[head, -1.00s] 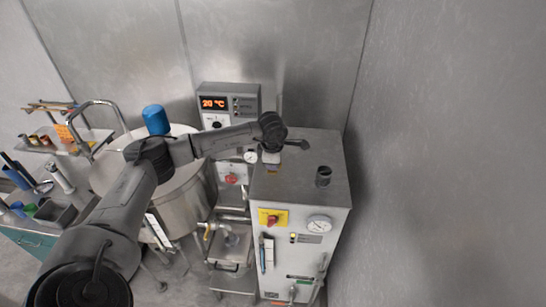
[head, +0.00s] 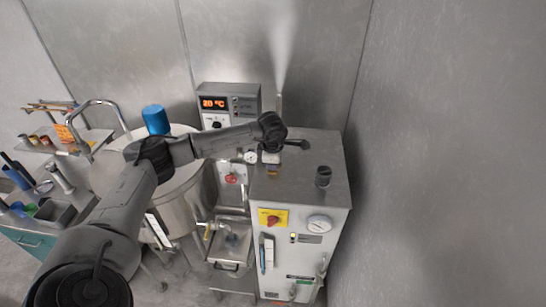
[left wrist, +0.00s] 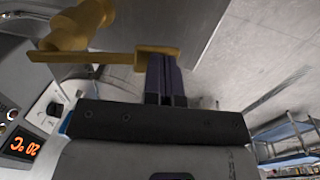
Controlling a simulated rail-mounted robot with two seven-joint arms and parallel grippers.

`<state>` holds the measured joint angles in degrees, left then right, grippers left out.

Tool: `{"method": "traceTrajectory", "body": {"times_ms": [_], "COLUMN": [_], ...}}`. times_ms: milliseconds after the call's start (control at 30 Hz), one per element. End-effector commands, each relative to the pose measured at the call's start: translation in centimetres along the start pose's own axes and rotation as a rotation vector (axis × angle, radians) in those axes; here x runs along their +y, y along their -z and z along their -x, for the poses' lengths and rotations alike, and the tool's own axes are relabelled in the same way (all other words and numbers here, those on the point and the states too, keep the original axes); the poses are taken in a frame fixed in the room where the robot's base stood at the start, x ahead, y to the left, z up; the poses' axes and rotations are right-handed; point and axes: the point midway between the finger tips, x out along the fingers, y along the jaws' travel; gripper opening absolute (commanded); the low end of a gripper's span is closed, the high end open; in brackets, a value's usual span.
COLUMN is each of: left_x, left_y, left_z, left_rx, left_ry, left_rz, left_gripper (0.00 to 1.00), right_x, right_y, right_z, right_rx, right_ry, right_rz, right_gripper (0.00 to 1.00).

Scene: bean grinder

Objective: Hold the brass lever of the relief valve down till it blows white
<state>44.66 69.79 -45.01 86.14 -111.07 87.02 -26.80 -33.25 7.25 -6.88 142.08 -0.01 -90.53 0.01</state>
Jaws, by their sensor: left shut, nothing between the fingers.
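The brass lever (left wrist: 95,57) of the relief valve (left wrist: 82,25) shows in the left wrist view as a long flat bar running out from the rounded brass body. My left gripper (left wrist: 165,62) is shut and empty, its dark fingers against the broader free end of the lever. In the head view my left gripper (head: 271,166) is over the top of the grey boiler cabinet (head: 310,160), and my wrist hides most of the valve. A white plume (head: 283,50) rises from the upright pipe (head: 279,103) at the back. My right gripper is not in view.
A control box (head: 229,100) reading 20 °C stands behind. A steel vat (head: 185,195) is left of the cabinet. A short dark stub (head: 323,176) stands on the cabinet top. A bare metal wall (head: 440,150) is on the right.

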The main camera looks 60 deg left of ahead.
Motion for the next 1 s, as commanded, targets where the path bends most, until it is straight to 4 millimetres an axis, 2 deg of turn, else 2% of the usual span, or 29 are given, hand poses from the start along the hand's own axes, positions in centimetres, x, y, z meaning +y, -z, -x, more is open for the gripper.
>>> {"method": "traceTrajectory", "body": {"times_ms": [633,1000], "left_x": [0.0,0.2], "left_y": [0.0,0.0], "left_z": [0.0,1.4], "left_rx": [0.0,0.0], "left_ry": [0.0,-0.001], "left_rz": [0.0,0.0], "left_gripper": [0.0,0.0], "right_x": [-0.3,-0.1], "right_y": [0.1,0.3], "right_z": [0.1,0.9], "right_rx": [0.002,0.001], "right_ry": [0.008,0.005], "right_rz": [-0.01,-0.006], "right_gripper": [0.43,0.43]}}
